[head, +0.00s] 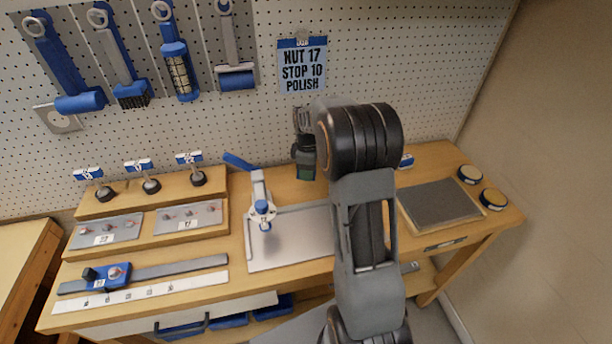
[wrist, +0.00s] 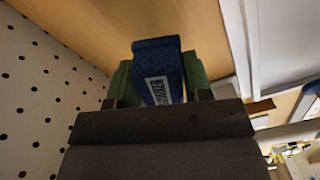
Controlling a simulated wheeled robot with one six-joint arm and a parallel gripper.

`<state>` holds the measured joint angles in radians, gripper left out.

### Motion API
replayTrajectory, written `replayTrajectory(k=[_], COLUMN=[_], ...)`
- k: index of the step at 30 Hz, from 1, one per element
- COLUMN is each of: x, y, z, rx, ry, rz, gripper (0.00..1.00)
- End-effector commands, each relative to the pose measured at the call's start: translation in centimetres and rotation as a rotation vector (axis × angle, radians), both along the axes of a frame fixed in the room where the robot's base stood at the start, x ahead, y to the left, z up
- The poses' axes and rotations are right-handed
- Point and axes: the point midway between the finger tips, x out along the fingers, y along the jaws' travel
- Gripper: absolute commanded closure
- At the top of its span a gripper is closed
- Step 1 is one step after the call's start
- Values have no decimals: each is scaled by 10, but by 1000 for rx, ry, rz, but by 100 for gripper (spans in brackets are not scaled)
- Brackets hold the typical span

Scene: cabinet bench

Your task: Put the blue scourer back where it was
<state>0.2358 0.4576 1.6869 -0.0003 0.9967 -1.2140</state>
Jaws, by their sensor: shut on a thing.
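The blue scourer (wrist: 157,60) shows in the wrist view as a dark blue block with a white label, whose lettering is too blurred to read. My gripper (wrist: 160,80) is shut on it, with a green finger on each side. In the head view my gripper (head: 305,170) points down over the back of the bench, close to the pegboard. The scourer cannot be made out there. I cannot tell whether it touches the bench.
The pegboard (head: 250,120) behind holds blue tools and a sign (head: 302,65). A grey mat (head: 438,202) and two round tins (head: 470,174) are at right.

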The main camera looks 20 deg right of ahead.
Motion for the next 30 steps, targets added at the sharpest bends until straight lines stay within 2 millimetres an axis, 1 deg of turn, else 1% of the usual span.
replayTrajectory(k=[8, 15, 27, 28, 30], x=[8, 8, 8, 8, 8], y=[2, 2, 1, 1, 1], z=[-10, -38, -45, -45, -44], rx=[1, 0, 0, 0, 0], ry=[1, 2, 0, 0, 0], rz=[1, 0, 0, 0, 0], gripper=[76, 76, 76, 53, 46])
